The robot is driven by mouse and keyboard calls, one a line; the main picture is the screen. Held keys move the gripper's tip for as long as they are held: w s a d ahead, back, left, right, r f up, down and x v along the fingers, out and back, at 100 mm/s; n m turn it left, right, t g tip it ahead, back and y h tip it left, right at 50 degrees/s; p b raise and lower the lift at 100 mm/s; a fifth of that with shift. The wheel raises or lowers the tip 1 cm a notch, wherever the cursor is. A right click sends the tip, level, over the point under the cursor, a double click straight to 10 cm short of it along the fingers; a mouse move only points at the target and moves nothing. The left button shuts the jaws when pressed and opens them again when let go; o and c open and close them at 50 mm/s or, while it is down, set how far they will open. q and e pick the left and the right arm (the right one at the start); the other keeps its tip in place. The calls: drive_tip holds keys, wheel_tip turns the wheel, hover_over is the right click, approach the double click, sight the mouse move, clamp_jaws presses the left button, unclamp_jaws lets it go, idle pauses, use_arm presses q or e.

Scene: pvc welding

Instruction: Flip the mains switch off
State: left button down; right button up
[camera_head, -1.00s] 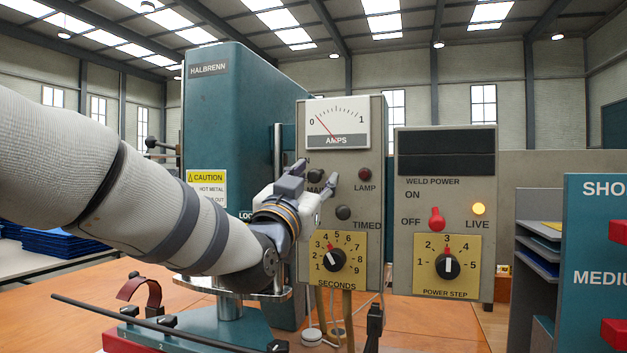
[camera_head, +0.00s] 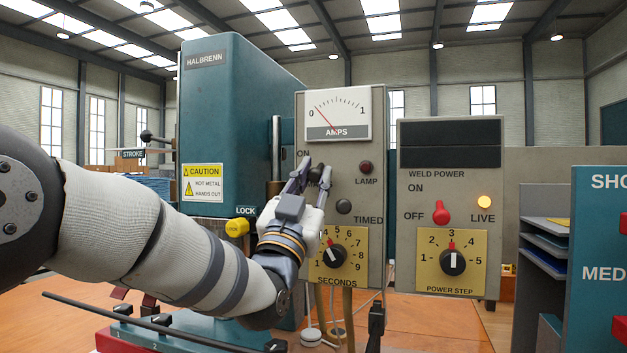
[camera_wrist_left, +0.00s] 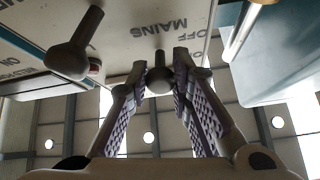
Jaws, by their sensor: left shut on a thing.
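The grey control panel (camera_head: 285,230) has the AMPS meter and the word ON at its upper left. The mains switch (camera_head: 315,175) is a small dark lever below ON, partly hidden by my left gripper (camera_head: 314,170). In the left wrist view the lever's rounded end (camera_wrist_left: 160,80) sits between the fingers of my left gripper (camera_wrist_left: 160,86), which is shut on it. The MAINS, OFF and ON lettering shows upside down beside it. My right gripper is not in view.
The teal machine (camera_head: 230,110) stands left.

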use_arm(q)
drive_tip(key=c, duration=1.4)
unclamp_jaws()
drive_tip(key=shift+w+f, duration=0.1)
drive_tip(key=shift+f, duration=0.05)
drive_tip(key=v, duration=1.2)
